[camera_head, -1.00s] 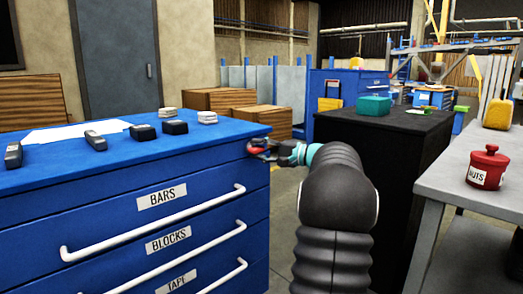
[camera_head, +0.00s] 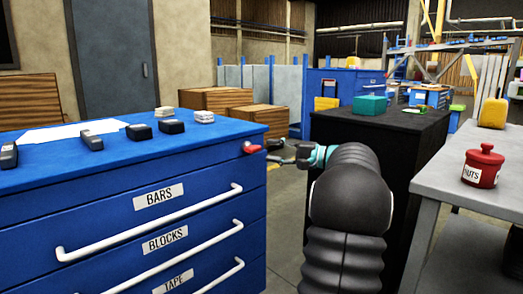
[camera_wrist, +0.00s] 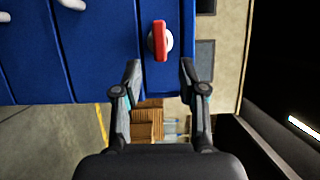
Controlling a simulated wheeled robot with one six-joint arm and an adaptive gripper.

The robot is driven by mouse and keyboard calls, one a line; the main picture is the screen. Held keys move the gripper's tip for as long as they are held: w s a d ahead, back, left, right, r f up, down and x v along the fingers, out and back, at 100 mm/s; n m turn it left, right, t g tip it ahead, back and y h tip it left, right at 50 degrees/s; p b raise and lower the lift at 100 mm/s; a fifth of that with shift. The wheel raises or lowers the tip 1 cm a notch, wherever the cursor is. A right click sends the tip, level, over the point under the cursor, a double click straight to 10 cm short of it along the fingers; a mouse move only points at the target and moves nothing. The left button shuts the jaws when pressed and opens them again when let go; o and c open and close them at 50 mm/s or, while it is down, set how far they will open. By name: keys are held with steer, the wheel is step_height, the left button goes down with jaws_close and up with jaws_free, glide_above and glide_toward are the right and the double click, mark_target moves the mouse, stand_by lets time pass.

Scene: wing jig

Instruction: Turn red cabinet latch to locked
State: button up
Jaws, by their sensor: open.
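The red latch (camera_head: 251,148) sits at the upper right corner of the blue cabinet's (camera_head: 150,232) front, beside the top edge. In the wrist view the red latch handle (camera_wrist: 159,40) stands out from a pale round base, its long side running up and down in the picture. My gripper (camera_head: 284,152) is just right of the latch, apart from it. In the wrist view the two fingers of my gripper (camera_wrist: 161,72) are spread, with nothing between the tips; the latch lies beyond them. I cannot tell from its look whether the latch is locked.
The cabinet has white drawer handles (camera_head: 150,222) and small blocks (camera_head: 171,127) on top. A black cabinet (camera_head: 385,125) stands behind my arm. A grey table (camera_head: 470,150) with a red pot (camera_head: 482,167) is at right. Floor is open between them.

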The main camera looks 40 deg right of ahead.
steer(key=v, duration=0.5)
steer(key=shift+s+d, duration=0.15)
steer(key=shift+s, duration=0.25)
